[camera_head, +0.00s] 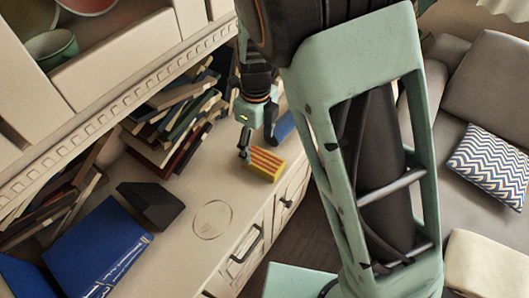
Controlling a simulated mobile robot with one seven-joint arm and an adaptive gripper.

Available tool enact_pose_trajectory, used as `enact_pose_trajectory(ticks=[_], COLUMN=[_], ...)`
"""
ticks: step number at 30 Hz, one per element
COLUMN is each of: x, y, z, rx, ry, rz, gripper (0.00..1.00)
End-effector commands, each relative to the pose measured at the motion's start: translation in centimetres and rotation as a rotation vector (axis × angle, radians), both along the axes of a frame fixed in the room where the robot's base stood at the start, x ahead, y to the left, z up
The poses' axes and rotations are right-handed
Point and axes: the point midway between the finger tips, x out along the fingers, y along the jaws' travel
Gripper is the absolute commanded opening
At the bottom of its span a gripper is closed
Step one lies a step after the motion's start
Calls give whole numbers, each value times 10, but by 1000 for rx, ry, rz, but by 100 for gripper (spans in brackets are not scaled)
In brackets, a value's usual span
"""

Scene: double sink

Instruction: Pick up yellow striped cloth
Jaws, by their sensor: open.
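The yellow striped cloth (265,164) sits on the light cabinet top near its front edge. It looks like a small folded block with red and yellow stripes. My gripper (246,153) is just above and at the left end of the cloth, pointing down. It is open, and one finger shows beside the cloth's left end. I cannot tell whether the gripper touches the cloth.
Stacked books (175,125) lean behind and left of the gripper. A black wedge-shaped object (150,205), a clear round disc (212,219) and a blue book (98,250) lie nearer. A blue object (283,127) is just behind the cloth. A sofa (487,85) stands right.

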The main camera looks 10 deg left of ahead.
Motion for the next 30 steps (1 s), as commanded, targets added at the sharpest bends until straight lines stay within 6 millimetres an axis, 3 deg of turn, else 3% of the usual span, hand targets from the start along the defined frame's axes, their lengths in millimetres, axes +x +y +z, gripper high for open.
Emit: enact_pose_trajectory(ticks=[8, 16, 25, 30], x=[0, 1, 1, 1], y=[-1, -2, -1, -1], z=[-26, -65, -71, -71], rx=[-1, -1, 1, 1], ry=[0, 0, -1, -1], rz=[1, 1, 2, 2], gripper=[70, 70, 70, 53])
